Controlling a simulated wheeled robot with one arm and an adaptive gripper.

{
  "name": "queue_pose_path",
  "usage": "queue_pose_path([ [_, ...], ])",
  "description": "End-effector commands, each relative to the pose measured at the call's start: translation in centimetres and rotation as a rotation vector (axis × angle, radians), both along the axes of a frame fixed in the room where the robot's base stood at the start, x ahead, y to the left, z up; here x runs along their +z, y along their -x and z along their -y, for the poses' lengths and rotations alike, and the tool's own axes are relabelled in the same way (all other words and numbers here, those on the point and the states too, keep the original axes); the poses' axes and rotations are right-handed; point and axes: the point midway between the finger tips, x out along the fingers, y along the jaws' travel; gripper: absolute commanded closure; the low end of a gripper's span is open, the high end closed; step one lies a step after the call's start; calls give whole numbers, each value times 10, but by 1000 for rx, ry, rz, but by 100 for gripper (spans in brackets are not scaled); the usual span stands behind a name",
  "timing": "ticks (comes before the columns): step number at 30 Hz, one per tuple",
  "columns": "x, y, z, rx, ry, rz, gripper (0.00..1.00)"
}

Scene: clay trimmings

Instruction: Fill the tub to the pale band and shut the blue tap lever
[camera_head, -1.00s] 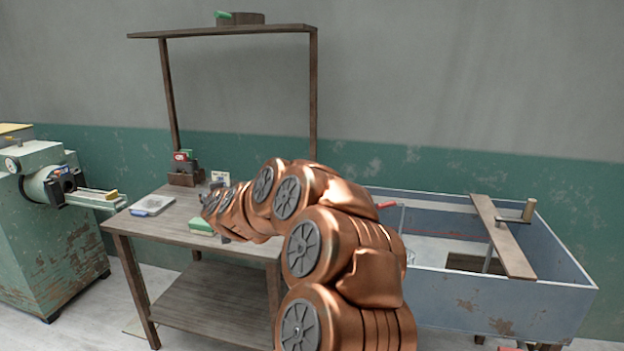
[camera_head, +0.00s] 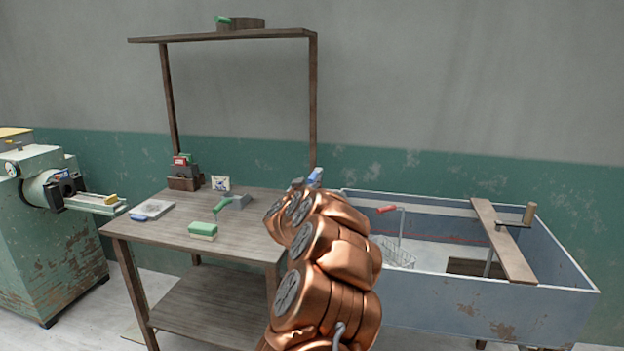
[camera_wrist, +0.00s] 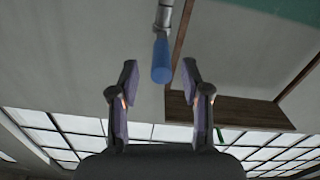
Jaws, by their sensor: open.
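The tub (camera_head: 470,302) is a blue-grey, worn trough at the right in the head view. A pale strip (camera_head: 440,211) runs along its back wall, with a thin red line lower down. Its water level cannot be made out. The blue tap lever (camera_head: 315,177) shows just past the end of my arm, near the tub's left back corner. In the wrist view, the blue lever (camera_wrist: 161,62) hangs from a grey metal stem. My gripper (camera_wrist: 160,72) is open, its two fingers on either side of the lever in this view, with gaps showing. In the head view my arm hides most of the gripper.
A red-handled bent pipe (camera_head: 386,209) and a wire basket (camera_head: 398,256) are in the tub. A plank (camera_head: 503,245) with a crank lies across it. Left is a wooden table (camera_head: 160,235) with a green-topped block (camera_head: 203,230) and small items. A green machine (camera_head: 50,240) stands far left.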

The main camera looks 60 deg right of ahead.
Motion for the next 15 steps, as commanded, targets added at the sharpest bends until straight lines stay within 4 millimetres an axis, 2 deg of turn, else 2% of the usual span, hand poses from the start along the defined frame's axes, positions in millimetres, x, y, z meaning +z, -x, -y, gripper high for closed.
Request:
queue_pose_path([
  [6, 1, -8, 19, 0, 1, 0, 53],
  [15, -1, -14, 33, 3, -1, -1, 53],
])
